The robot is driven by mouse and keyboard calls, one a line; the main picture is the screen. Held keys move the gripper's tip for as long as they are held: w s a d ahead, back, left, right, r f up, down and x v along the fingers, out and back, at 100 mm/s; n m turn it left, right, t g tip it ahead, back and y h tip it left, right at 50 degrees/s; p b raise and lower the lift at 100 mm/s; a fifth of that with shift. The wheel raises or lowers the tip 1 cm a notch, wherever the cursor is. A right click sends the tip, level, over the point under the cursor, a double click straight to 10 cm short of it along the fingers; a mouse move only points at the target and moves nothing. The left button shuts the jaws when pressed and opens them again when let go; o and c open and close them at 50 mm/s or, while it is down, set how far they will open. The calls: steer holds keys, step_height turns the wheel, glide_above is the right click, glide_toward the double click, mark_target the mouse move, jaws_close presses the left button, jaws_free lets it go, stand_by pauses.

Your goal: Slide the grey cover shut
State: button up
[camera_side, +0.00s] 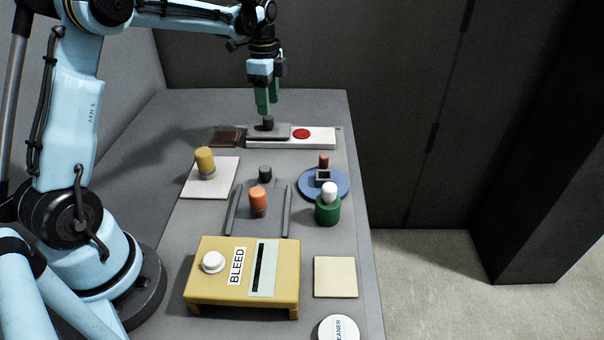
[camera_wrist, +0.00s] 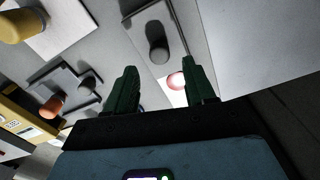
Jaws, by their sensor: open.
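The grey cover (camera_side: 256,134) lies over the left part of a white base (camera_side: 325,143) at the far end of the table. A dark knob (camera_side: 268,123) stands up from the cover. A red disc (camera_side: 301,134) shows uncovered on the base, right of the cover. My gripper (camera_side: 267,108) points down just above the knob, its green fingers apart and empty. In the wrist view the knob (camera_wrist: 157,48) on the cover (camera_wrist: 146,22) appears beyond and between the fingertips (camera_wrist: 160,72). I cannot tell whether the fingers touch the knob. One finger partly hides the red disc (camera_wrist: 176,80).
A dark brown plate (camera_side: 226,137) lies left of the cover. Nearer stand a yellow cylinder on a white square (camera_side: 191,187), an orange cylinder (camera_side: 258,200) between grey rails, a blue disc (camera_side: 340,190), a green container (camera_side: 327,212) and a yellow BLEED box (camera_side: 215,285).

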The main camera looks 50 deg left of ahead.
mark_target(269, 117)
steer(key=shift+f, duration=2.8)
jaws_close()
